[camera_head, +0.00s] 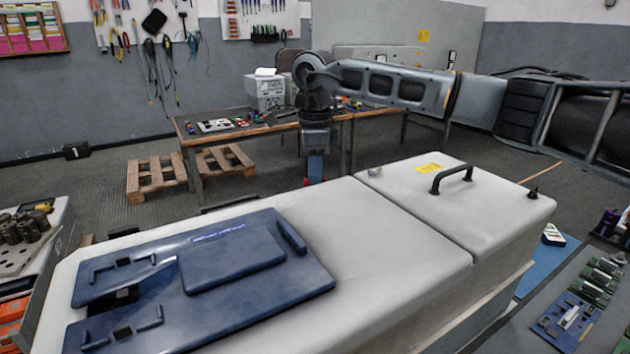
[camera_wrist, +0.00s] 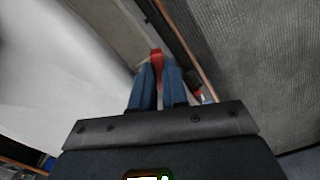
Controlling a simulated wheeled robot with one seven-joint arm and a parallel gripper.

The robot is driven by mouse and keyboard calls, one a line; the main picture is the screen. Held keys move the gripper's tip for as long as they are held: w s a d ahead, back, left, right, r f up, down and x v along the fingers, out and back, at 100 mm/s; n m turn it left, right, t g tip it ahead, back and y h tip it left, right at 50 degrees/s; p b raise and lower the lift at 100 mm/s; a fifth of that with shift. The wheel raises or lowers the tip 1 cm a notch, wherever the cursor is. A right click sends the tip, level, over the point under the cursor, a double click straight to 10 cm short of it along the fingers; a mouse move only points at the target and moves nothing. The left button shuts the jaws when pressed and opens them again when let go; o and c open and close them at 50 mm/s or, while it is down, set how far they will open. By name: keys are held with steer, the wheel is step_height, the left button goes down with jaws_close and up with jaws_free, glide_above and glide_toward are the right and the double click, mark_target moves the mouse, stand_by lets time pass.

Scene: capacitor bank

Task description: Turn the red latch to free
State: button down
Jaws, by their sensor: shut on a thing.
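My gripper (camera_head: 315,165) points down at the far side of the white cabinet (camera_head: 375,235). In the wrist view, the two blue fingers of my gripper (camera_wrist: 158,75) are shut on the red latch (camera_wrist: 156,55), whose upper end shows between and just beyond the fingertips. In the head view, a small bit of red shows by the fingertips, and the cabinet's top edge hides what lies below. How far the latch is turned cannot be told.
A blue panel (camera_head: 235,258) lies on the cabinet top, and a black handle (camera_head: 452,178) stands on its right lid. A workbench (camera_head: 365,115) and wooden pallets (camera_head: 158,178) are behind. Parts trays flank the cabinet at left and right.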

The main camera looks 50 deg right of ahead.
steer(key=shift+n+b, duration=0.9)
steer(key=shift+n, duration=1.2)
steer(key=shift+r, duration=0.1)
steer(key=c, duration=1.1)
jaws_free()
steer(key=shift+c, duration=0.2)
